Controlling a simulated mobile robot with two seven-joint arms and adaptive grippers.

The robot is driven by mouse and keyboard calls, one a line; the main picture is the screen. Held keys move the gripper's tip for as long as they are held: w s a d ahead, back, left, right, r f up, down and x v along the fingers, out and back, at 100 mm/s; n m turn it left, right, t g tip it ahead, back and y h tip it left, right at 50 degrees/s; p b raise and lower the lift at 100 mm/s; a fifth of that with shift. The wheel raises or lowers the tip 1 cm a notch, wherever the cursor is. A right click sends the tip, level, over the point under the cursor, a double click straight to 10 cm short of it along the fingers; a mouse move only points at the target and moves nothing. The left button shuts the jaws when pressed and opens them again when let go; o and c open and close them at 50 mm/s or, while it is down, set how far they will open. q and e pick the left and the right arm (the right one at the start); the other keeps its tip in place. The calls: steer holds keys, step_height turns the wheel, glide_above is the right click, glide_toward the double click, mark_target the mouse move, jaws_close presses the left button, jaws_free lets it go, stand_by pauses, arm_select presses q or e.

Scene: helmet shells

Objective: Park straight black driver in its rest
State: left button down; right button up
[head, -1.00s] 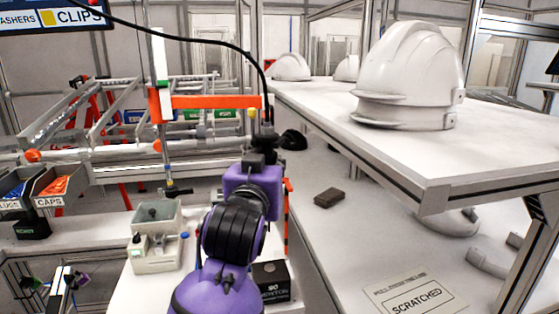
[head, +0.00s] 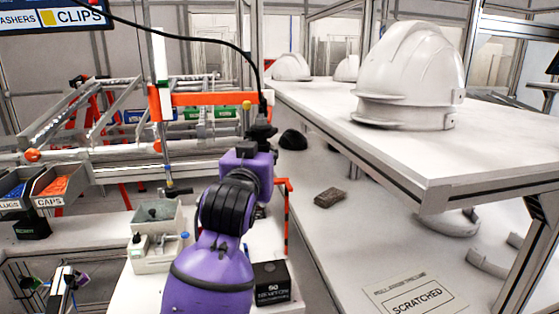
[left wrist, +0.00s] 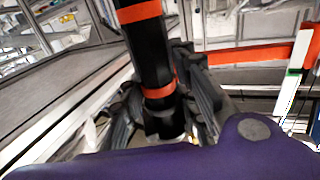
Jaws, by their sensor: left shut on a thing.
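The straight black driver (left wrist: 146,45) with orange bands stands between the fingers of my left gripper (left wrist: 165,105), which is shut on it in the left wrist view. In the head view my left gripper (head: 262,137) is small and dark beyond my purple wrist. The driver (head: 262,108) shows only as a thin dark piece above it, with a black cable rising from its top. I cannot pick out the rest for certain. An orange-red bracket (head: 287,205) stands right of my arm. My right gripper is not in view.
An orange crossbar (head: 212,101) stands just left of the driver. A grey bin (head: 157,216) and a black box (head: 271,283) flank my arm. White helmets (head: 410,75) stand on the right shelf. A brown block (head: 329,197) lies on the lower surface, with free room around it.

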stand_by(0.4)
arm_select(q)
steer(key=w+d, duration=0.4)
steer(key=shift+w+d, duration=0.15)
steer(key=shift+w, duration=0.25)
steer(key=c, duration=0.6)
jaws_free()
steer(key=shift+o, duration=0.2)
steer(key=shift+s, duration=0.1)
steer(key=s+a, duration=0.2)
steer(key=s, duration=0.8)
steer(key=shift+s, duration=0.35)
